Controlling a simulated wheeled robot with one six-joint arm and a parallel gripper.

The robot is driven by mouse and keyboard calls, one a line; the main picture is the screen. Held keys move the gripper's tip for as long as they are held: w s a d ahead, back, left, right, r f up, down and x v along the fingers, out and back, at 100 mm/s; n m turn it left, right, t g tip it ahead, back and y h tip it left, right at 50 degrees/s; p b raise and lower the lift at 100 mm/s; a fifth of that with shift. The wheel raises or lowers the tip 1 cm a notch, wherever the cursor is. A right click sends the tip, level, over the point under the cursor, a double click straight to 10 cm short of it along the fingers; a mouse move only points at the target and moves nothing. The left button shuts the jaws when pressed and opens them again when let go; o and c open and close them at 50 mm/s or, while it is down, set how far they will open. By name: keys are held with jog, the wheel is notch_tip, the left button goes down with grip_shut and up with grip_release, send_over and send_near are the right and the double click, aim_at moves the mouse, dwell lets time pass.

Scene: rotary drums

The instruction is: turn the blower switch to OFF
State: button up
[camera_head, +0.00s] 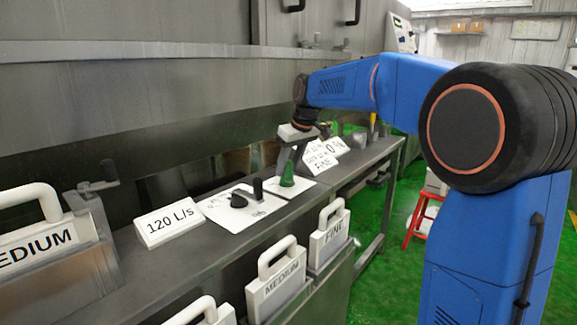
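A white control panel (218,211) lies on the grey ledge, with a black rotary knob (240,198) and a small upright black piece (258,188) on it. The panel's lettering is too small to read, so I cannot tell which part is the blower switch or what position it is in. My gripper (287,170) points down over a second white plate (297,190), just behind and right of the knob. A green part (288,176) shows at the fingertips; I cannot tell whether they touch it. The finger gap is not clear.
A "120 L/s" sign (168,221) stands left of the panel. Other signs (322,155) stand behind my gripper. Handled MEDIUM (279,290) and FINE (328,243) plates hang along the ledge's front. A red stool (420,218) stands on the green floor at right.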

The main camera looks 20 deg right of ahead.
jog(key=shift+c, duration=0.4)
grip_shut()
jog(key=shift+d, duration=0.15)
jog(key=d+n, duration=0.1)
jog(key=n, duration=0.1)
jog(key=d+n+g+y, duration=0.1)
jog(key=n, duration=0.1)
jog(key=shift+w+d, duration=0.1)
jog(key=n, duration=0.1)
jog(key=d+n, duration=0.1)
jog(key=n+g+y, duration=0.1)
jog(key=n, duration=0.1)
jog(key=shift+w+d, duration=0.3)
jog(key=shift+w, duration=0.05)
jog(key=n, duration=0.1)
jog(key=w+d+n+g, duration=0.1)
jog(key=n, duration=0.1)
jog(key=w+d+n+g, duration=0.1)
jog(key=n, duration=0.1)
jog(key=shift+y, duration=0.3)
jog(key=shift+w+d+n+g, duration=0.2)
jog(key=shift+w+n+g, duration=0.35)
jog(key=shift+n, duration=0.7)
jog(key=shift+w+d+n+g, duration=0.2)
jog(key=shift+w+n+g, duration=0.3)
jog(key=shift+n, duration=0.75)
jog(key=shift+h, duration=0.4)
